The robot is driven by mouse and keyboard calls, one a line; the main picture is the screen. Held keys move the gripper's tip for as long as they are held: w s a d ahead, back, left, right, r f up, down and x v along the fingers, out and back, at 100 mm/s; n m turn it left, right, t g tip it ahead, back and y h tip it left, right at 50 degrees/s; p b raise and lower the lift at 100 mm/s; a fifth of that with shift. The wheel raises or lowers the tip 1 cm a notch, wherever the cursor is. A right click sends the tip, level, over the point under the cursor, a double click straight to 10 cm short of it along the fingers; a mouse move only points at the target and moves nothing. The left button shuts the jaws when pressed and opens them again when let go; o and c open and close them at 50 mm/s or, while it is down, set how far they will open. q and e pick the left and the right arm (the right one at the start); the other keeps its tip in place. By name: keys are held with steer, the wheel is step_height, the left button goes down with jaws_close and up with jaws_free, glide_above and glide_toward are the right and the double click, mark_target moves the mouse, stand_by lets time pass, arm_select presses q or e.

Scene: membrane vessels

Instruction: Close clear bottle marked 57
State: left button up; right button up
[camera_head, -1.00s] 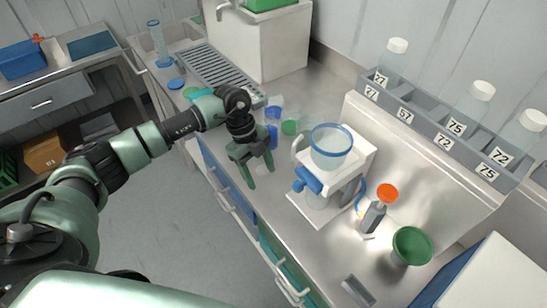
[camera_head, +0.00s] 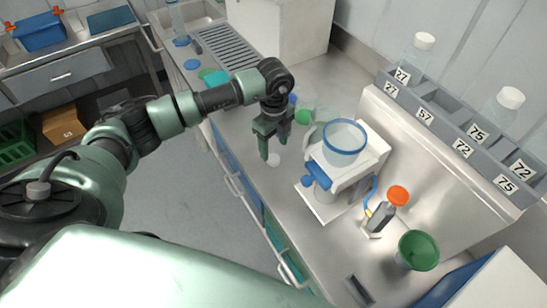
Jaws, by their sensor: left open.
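My left gripper (camera_head: 274,149) is open and points down over the counter, left of the white stand. A small white round piece, like a cap (camera_head: 273,160), lies on the counter just below its fingertips. I see nothing held between the fingers. No number 57 is readable on any bottle. The rack (camera_head: 445,128) has a slot labelled 57 (camera_head: 424,116), and no bottle shows standing in it. My right gripper is not in view.
A white stand (camera_head: 365,155) holds a blue-rimmed clear funnel (camera_head: 344,143) close right of the gripper. A green vessel (camera_head: 302,117) is behind the gripper.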

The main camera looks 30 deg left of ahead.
mark_target(272, 157)
arm_select(q)
steer(key=shift+f+p, duration=0.15)
steer(key=shift+p, duration=0.15)
steer(key=f, duration=0.1)
steer(key=f+p, duration=0.1)
steer(key=f, duration=0.1)
steer(key=shift+a+f+p, duration=0.3)
steer(key=shift+f+p, duration=0.05)
steer(key=shift+p, duration=0.05)
steer(key=shift+f, duration=0.6)
jaws_close()
steer(key=shift+w+r, duration=0.1)
